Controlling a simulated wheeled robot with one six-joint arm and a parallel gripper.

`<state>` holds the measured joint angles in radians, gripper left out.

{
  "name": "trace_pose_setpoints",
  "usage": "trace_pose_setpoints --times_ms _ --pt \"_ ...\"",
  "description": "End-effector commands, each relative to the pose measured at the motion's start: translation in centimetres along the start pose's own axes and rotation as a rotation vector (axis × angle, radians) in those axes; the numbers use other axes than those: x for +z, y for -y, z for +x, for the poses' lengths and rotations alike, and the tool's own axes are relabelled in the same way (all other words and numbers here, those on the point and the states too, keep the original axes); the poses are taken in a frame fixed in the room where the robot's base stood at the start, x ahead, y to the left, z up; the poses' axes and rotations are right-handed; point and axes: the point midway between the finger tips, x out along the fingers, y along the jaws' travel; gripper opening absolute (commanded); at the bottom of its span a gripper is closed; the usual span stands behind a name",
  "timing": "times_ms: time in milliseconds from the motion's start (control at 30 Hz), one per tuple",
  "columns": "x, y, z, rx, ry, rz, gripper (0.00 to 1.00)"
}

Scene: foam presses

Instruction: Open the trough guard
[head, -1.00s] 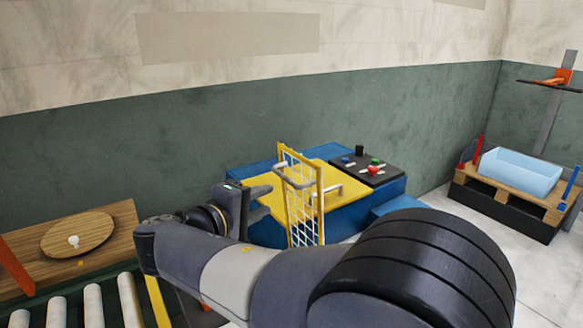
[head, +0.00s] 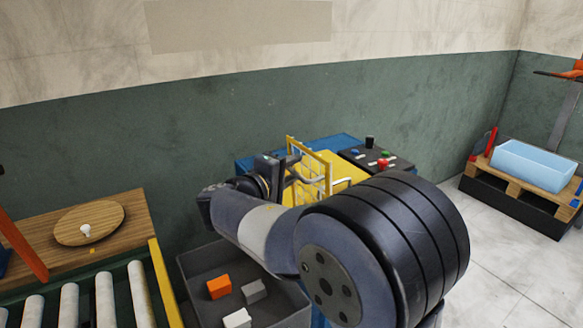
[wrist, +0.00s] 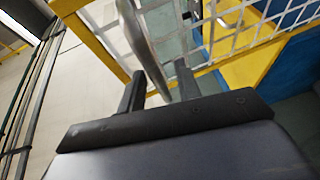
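The trough guard (head: 322,163) is a yellow-framed white mesh panel, standing upright in front of the yellow top of a blue machine (head: 258,163). My arm hides its lower part in the head view. In the wrist view, its yellow frame (wrist: 92,42) and mesh (wrist: 235,38) are close up. A grey bar handle (wrist: 138,38) on the guard runs down between the two black fingers of my gripper (wrist: 160,88). The fingers stand apart, with a gap beside the bar. I cannot tell whether either finger touches it.
A black control panel (head: 368,158) with coloured buttons sits on the machine. A grey bin (head: 200,262) with orange and white blocks is below my arm. A roller conveyor (head: 104,295) and a wooden board are at left. A pallet with a blue tub (head: 532,167) is at right.

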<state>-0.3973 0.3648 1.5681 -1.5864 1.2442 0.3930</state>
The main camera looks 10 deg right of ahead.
Motion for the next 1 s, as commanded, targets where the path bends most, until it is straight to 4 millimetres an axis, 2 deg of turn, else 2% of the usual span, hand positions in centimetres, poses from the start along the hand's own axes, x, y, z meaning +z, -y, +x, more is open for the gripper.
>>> trace_pose_setpoints --times_ms 267,667,1000 --pt "-0.01 0.02 0.14 0.000 0.000 0.000 0.33" --pt "-0.01 0.02 0.12 0.000 0.000 0.000 0.00" --pt "0.00 0.03 0.12 0.000 0.000 0.000 0.00"
